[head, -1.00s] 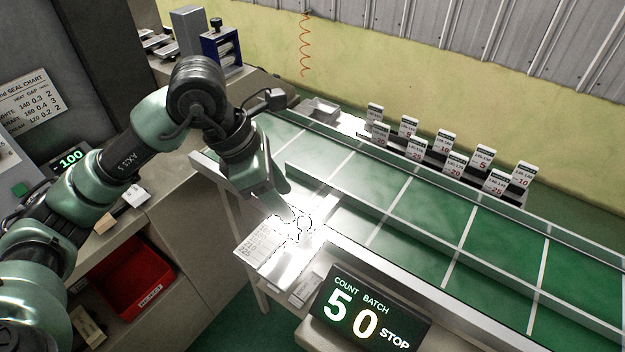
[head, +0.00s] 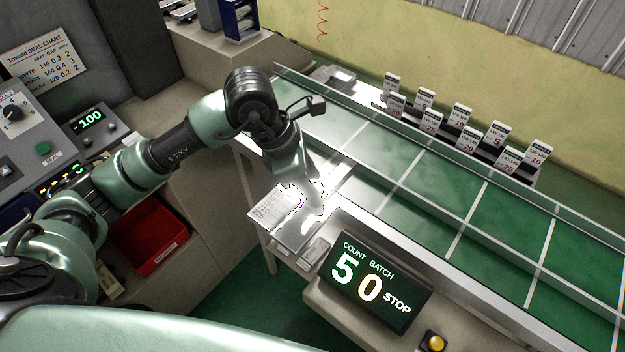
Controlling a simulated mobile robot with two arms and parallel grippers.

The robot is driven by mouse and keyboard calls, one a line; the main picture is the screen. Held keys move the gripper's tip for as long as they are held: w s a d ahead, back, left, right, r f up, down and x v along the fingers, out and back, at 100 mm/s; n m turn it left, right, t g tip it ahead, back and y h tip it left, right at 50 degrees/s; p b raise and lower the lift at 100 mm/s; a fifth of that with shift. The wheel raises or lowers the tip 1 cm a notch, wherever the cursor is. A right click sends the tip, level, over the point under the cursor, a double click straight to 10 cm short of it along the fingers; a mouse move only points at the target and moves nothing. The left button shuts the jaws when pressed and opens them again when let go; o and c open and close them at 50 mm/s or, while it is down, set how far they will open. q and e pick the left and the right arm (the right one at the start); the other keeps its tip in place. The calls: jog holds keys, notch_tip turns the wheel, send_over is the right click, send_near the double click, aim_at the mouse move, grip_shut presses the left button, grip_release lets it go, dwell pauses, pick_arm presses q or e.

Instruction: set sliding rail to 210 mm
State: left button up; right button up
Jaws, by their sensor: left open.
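The sliding rail (head: 435,178) seems to be the long metal bar that runs lengthwise over the green belt. A pale scale plate (head: 268,208) with small printed numbers lies at the belt's near edge; its marks are too small to read. My left gripper (head: 312,205) is open over the bright metal plate beside the scale. Glare there hides its fingertips, and I cannot tell whether they touch anything. My right gripper is not in view.
A counter display (head: 372,282) reading 5 0 STOP stands in front of the belt (head: 490,225). Several numbered cards (head: 462,118) stand along the far side. A red bin (head: 150,235) sits low at left. A seal panel (head: 40,135) is beyond my left arm.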

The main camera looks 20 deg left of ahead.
pick_arm(q)
grip_shut()
jog(key=shift+w+r, duration=0.1)
dwell(1.2)
